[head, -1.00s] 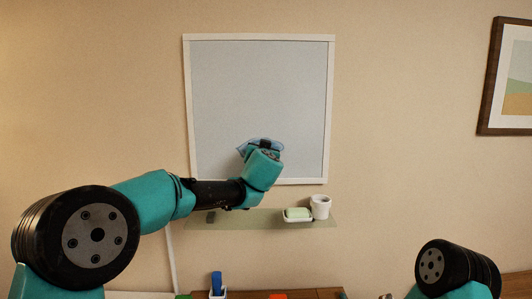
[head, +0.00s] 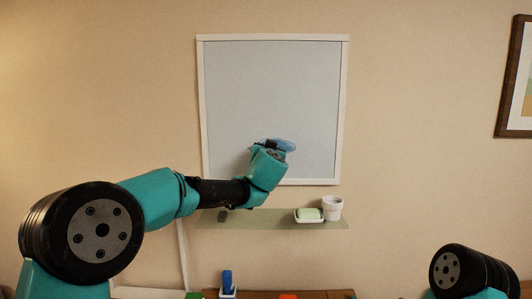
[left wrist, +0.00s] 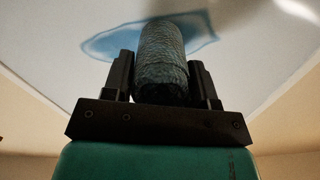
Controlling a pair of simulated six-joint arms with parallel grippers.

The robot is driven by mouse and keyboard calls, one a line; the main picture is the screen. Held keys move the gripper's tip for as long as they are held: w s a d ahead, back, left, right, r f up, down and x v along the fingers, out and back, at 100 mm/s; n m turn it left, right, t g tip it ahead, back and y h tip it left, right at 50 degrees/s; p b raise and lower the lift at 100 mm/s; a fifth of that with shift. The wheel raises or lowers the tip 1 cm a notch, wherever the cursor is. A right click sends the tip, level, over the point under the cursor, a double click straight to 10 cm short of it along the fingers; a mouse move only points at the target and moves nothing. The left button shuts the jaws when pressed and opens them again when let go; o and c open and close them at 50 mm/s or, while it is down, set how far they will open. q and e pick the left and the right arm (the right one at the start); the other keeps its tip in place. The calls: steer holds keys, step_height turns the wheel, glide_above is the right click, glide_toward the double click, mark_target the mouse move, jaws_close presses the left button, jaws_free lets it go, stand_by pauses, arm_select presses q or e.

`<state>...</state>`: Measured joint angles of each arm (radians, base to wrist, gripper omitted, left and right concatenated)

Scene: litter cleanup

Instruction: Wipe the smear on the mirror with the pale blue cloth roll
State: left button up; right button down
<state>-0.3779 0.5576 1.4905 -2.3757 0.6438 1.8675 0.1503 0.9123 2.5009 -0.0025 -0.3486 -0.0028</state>
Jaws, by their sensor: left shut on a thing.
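The white-framed mirror (head: 275,90) hangs on the wall. A blue smear (head: 288,146) lies low on its glass, near the middle. In the left wrist view the smear (left wrist: 100,45) spreads out on both sides of the cloth roll's far end. My left gripper (head: 270,148) is in front of the smear and hides part of it. It is shut on the cloth roll (left wrist: 162,65), which looks dark blue-grey and points at the glass. I cannot tell whether the roll touches the glass. My right gripper is out of view.
A shelf (head: 265,222) under the mirror holds a green soap in a white dish (head: 309,215) and a white cup (head: 332,208) at its right. A blue item stands in a small holder (head: 227,287) below. A framed picture (head: 510,85) hangs at right.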

arm_select(q)
steer(key=shift+d, duration=0.1)
stand_by(0.4)
steer(key=shift+d, duration=1.7)
steer(key=shift+d, duration=0.1)
steer(key=shift+w+d, duration=0.2)
steer(key=shift+d, duration=1.85)
steer(key=s, duration=1)
steer(key=shift+d, duration=0.25)
steer(key=shift+a, duration=0.1)
